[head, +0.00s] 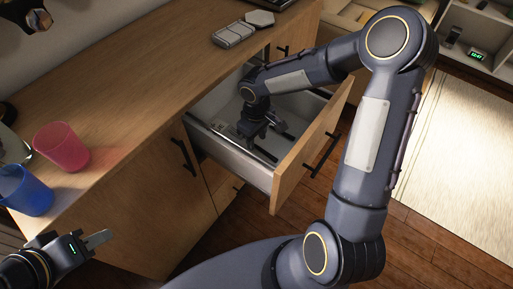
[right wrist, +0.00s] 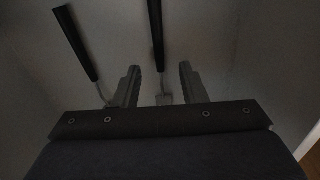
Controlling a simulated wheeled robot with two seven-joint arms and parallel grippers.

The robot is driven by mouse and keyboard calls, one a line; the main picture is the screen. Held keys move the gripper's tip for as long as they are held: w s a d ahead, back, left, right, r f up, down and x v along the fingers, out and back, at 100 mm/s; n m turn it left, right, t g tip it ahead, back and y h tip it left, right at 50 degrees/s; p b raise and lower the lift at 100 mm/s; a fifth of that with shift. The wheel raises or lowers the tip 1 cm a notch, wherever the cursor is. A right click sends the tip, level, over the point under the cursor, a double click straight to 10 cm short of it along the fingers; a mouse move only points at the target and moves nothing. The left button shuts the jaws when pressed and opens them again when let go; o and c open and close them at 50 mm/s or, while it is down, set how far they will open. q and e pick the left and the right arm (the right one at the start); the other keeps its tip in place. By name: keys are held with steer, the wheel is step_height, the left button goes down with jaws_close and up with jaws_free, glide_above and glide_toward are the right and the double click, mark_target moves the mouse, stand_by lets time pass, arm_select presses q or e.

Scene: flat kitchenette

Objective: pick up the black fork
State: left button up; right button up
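My right gripper (head: 256,132) is inside the open drawer (head: 292,163), pointing down. The right wrist view shows its two fingers (right wrist: 160,84) apart, with nothing gripped. Two utensils with black handles lie on the drawer floor there. The middle utensil (right wrist: 156,35) has a pale metal end that reaches between the fingers. The left utensil (right wrist: 75,42) lies tilted, outside the left finger. Their heads are dim or partly hidden, so I cannot tell which is the black fork. My left gripper (head: 98,241) is at the lower left, away from the drawer; its finger gap is unclear.
The wooden counter (head: 130,85) runs along the drawer's left. A pink cup (head: 62,147) and a blue cup (head: 25,190) stand near its front end. A grey object (head: 233,34) lies at the back. The drawer walls surround my right gripper closely.

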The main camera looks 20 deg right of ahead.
step_height(320, 180, down, 2)
steer(key=shift+f, duration=0.2)
jaws_close()
steer(key=shift+r, duration=0.1)
